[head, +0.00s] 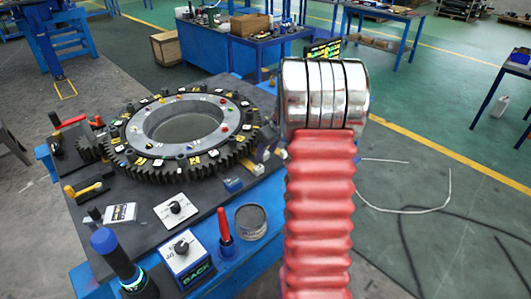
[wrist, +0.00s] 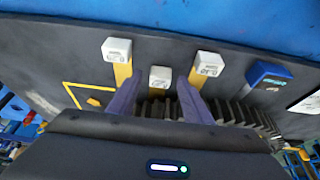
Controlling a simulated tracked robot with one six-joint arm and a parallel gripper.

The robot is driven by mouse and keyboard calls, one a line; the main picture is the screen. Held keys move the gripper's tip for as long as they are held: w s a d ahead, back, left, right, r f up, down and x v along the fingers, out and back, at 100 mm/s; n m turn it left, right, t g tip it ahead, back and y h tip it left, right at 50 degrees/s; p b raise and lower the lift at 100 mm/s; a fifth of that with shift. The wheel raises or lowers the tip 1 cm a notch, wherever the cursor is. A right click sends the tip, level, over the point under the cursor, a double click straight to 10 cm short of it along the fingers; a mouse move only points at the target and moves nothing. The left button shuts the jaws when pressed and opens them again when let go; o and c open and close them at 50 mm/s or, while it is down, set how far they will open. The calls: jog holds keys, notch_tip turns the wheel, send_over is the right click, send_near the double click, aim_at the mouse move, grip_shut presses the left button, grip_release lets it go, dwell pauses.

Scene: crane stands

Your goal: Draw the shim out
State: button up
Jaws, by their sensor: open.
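In the wrist view my gripper (wrist: 158,84) is open, its two purple-grey fingers apart. A yellow strip with a small white head (wrist: 160,73) shows between the fingertips, apparently clear of both; I take it for the shim. Its lower end is hidden by gear teeth or my gripper. Two similar white-headed yellow pieces stand farther out, one at the left (wrist: 117,48) and one at the right (wrist: 208,64). Dark gear teeth (wrist: 232,112) run below.
A blue-topped block (wrist: 268,73) stands right of the white-headed pieces.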

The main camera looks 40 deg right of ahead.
jog(key=shift+w+f, duration=0.15)
jog(key=shift+f, duration=0.2)
grip_shut()
dwell(0.4)
